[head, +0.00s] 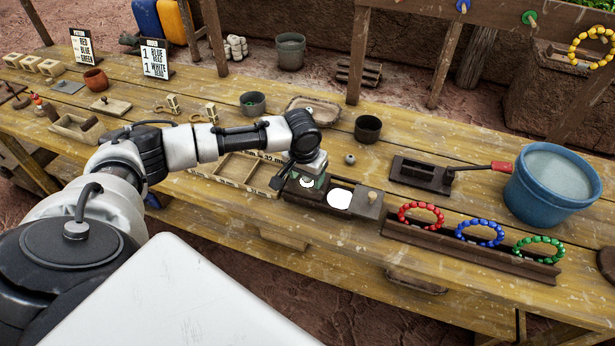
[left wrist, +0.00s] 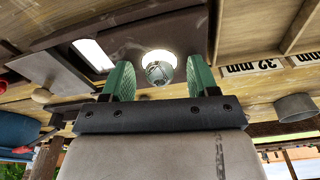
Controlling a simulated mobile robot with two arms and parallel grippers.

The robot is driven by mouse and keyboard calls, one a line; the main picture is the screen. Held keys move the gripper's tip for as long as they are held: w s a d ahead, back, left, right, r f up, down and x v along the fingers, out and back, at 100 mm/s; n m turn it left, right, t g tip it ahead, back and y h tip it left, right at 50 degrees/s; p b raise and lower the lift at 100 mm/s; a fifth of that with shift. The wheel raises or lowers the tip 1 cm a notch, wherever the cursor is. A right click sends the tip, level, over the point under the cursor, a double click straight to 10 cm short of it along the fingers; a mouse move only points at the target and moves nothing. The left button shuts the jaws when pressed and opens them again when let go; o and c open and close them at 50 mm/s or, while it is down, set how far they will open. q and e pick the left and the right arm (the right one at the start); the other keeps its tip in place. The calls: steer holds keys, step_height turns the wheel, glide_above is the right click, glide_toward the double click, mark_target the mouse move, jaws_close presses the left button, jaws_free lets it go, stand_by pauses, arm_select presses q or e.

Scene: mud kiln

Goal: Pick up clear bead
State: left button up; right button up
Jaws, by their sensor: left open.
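The clear bead (left wrist: 158,73) shows in the left wrist view on a bright round lit spot of a dark box (left wrist: 200,25). My left gripper (left wrist: 162,80) is open, its two green fingers on either side of the bead with gaps between. In the head view my left gripper (head: 304,180) is over the left part of the same dark box (head: 318,195), at its lit round spot; the bead itself cannot be made out there. My right gripper is not in view.
A second lit panel (head: 340,199) and a wooden knob (head: 372,197) are right of the gripper. A wooden compartment tray (head: 235,180) lies left. A dark rack (head: 460,247) holds red, blue and green bead rings. A blue bucket (head: 530,200) stands at the right.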

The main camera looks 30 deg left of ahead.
arm_select(q)
steer(key=c, duration=1)
steer(key=shift+c, duration=0.2)
steer(key=shift+r, duration=0.1)
steer(key=shift+r, duration=0.5)
steer(key=r, duration=0.1)
steer(key=d+r, duration=0.1)
steer(key=r, duration=0.1)
steer(key=shift+d+r+b, duration=0.1)
steer(key=shift+r+b, duration=0.2)
steer(key=s+d+r, duration=0.1)
steer(key=d+r, duration=0.5)
steer(key=d, duration=0.4)
steer(key=shift+d+r+b, duration=0.15)
steer(key=shift+d+b, duration=0.05)
steer(key=shift+b, duration=0.2)
steer(key=shift+s, duration=0.1)
